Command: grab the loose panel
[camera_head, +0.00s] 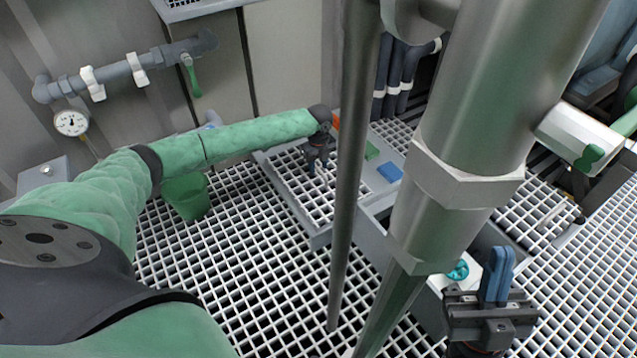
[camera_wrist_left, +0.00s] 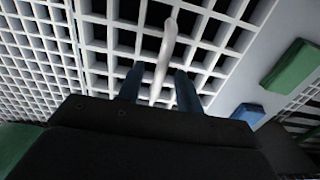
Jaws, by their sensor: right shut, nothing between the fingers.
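A grating panel (camera_head: 293,178) lies in a grey raised frame at the middle of the head view; I take it to be the loose panel. The panel's grid also fills the middle of the left wrist view (camera_wrist_left: 110,40). A slim white bar (camera_wrist_left: 166,45) stands out from the grid there. My left gripper (camera_head: 318,167) is over the panel. In the left wrist view its blue fingers (camera_wrist_left: 160,85) are apart, with the bar between them and gaps showing on both sides. My right gripper (camera_head: 496,275) is shut and empty at the lower right, fingers up.
A blue block (camera_head: 390,172) and a green block (camera_head: 371,150) lie right of the panel. A thin pole (camera_head: 350,150) and a thick metal pipe (camera_head: 470,130) cross the head view in front. A green bucket (camera_head: 186,196) stands left on the grating floor.

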